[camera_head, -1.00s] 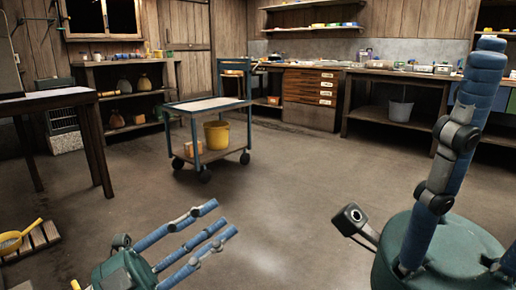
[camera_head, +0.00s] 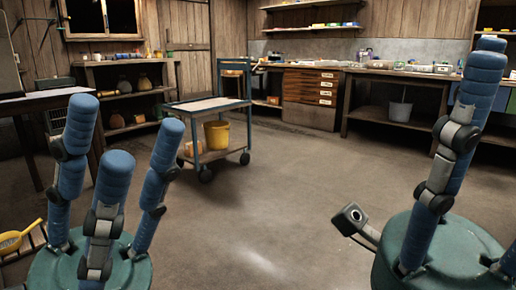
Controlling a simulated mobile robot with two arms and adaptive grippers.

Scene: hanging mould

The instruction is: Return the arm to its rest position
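My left gripper (camera_head: 122,150) is at the lower left, with a green palm and three blue segmented fingers pointing up. The fingers stand apart and hold nothing, so it is open. My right gripper (camera_head: 452,150) is at the lower right, with a green palm and blue fingers raised straight up. Part of it is cut off by the right edge of the picture. Nothing shows in its grasp, and it looks open. Neither gripper touches any object of the room.
A blue-framed cart (camera_head: 218,103) with a yellow bucket (camera_head: 216,135) stands mid-room. A dark table (camera_head: 38,102) is at left, partly behind my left fingers. A yellow scoop (camera_head: 12,240) lies at lower left. Workbenches (camera_head: 385,115) line the back. The central floor (camera_head: 290,190) is clear.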

